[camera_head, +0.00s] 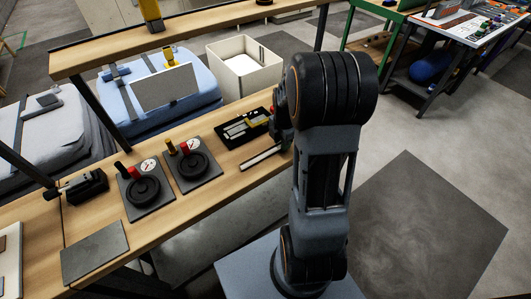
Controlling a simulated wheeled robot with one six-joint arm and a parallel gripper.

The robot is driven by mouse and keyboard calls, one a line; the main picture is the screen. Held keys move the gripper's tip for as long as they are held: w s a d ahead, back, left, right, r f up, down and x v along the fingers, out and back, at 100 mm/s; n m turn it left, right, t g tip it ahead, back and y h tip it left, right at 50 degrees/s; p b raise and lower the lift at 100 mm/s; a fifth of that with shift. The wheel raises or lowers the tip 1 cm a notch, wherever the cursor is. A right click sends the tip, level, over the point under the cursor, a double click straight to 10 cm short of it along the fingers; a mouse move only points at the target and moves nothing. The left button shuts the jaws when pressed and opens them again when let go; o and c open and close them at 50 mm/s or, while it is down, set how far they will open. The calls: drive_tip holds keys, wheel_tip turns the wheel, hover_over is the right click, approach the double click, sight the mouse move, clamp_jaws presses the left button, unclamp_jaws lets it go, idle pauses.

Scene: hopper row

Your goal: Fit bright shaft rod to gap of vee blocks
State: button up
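A black tray (223,139) lies on the wooden bench, left of my arm. It holds pale metal pieces (236,129) and a yellow piece (257,121); they are too small to tell apart as rod or vee blocks. A light, bright bar (262,157) lies near the bench's front edge, just in front of the tray; I cannot tell whether it is the shaft rod. My gripper (281,123) is at the tray's right end, mostly hidden by my own arm. Its fingers and anything between them do not show clearly.
Two dark plates with handwheels (143,189) (192,166) and gauges stand left of the tray. A black device (85,185) and a flat grey plate (95,251) lie further left. A raised shelf (190,37) runs behind, with a white bin (244,67) beyond the bench.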

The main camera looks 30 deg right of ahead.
clamp_jaws()
drive_tip(key=shift+r, duration=0.6)
wheel_tip(320, 180, up, 2)
drive_tip(key=shift+w+d+r, duration=0.1)
drive_tip(key=shift+w+r, duration=0.05)
drive_tip(key=shift+r, duration=0.05)
drive_tip(key=w+d+r, duration=0.8)
drive_tip(key=d+r, duration=0.1)
drive_tip(key=d, duration=0.1)
drive_tip(key=shift+w+d+r, duration=0.2)
drive_tip(key=shift+w+d, duration=0.05)
drive_tip(key=shift+d, duration=0.1)
